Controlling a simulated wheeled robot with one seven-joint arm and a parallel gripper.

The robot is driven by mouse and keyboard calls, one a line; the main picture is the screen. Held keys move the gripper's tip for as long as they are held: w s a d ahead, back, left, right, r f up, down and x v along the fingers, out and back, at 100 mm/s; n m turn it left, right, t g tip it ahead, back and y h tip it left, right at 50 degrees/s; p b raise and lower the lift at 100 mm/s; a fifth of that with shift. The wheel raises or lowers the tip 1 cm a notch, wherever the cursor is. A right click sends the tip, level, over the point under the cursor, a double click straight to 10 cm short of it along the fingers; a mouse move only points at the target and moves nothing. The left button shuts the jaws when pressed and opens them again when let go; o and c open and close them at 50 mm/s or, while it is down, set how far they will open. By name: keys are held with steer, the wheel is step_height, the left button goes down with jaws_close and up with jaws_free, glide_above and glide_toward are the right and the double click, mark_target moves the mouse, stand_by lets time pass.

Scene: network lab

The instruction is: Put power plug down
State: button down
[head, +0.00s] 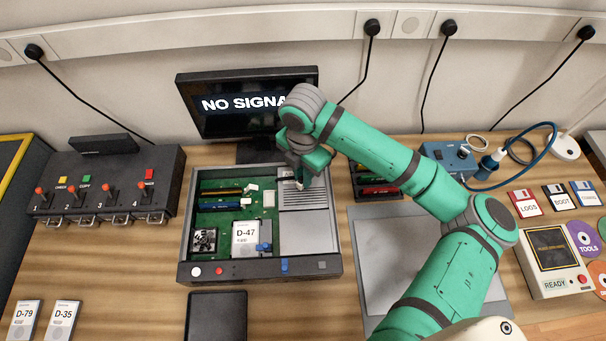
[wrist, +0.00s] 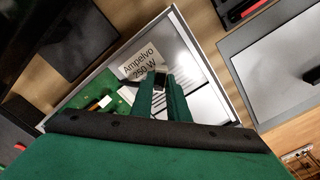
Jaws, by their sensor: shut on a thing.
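My gripper (head: 303,180) hangs over the right part of the open computer case (head: 335,262), near the grey ribbed power supply (head: 304,235). In the wrist view its two green fingers (wrist: 160,82) are shut on a small dark piece, the power plug (wrist: 160,79). The plug is mostly hidden by the fingers, and in the head view I cannot make it out clearly. The power supply's label, "Ampelvo 250 W" (wrist: 145,58), lies just beyond the fingertips. I cannot tell whether the plug touches anything.
The case holds a green board (head: 225,218) and a drive marked D-47 (head: 246,238). A monitor (head: 245,100) stands behind it. A switch box (head: 105,185) is at left, a grey mat (head: 378,250) at right. Bare wood shows left of the case.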

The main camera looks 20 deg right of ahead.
steer(key=shift+f, duration=0.55)
steer(key=c, duration=1.7)
jaws_free()
step_height(320, 180, up, 13)
steer(key=shift+r, duration=0.1)
